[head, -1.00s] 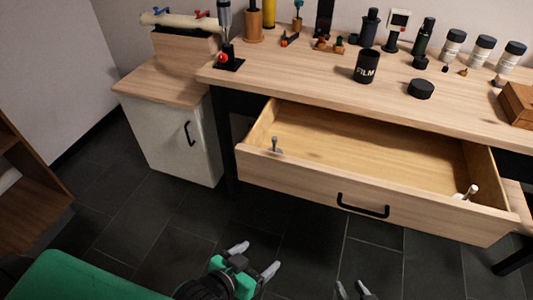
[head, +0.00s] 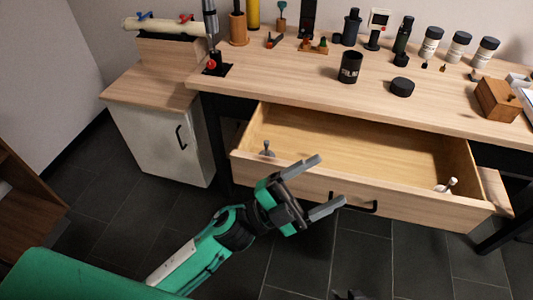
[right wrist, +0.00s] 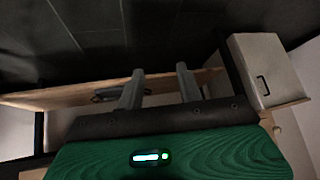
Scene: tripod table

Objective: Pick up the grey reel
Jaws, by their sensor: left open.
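No thing in view is clearly a grey reel. Two small grey pieces with upright stems sit in the open drawer (head: 360,148), one at its front left (head: 266,149) and one at its front right (head: 447,186); they are too small to name surely. My left gripper (head: 329,182) is open and empty, in front of the drawer's front panel, left of its black handle in part and overlapping it in the picture. My right gripper (right wrist: 160,85) shows in the right wrist view with its fingers apart and nothing between them. Only a dark bit of it shows low in the head view.
The drawer juts from a wooden worktop (head: 300,82). On it stand a black FILM cup (head: 350,67), a black disc (head: 402,87), several jars and a wooden box (head: 497,99). A white cabinet (head: 155,140) stands left. Dark floor in front is clear.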

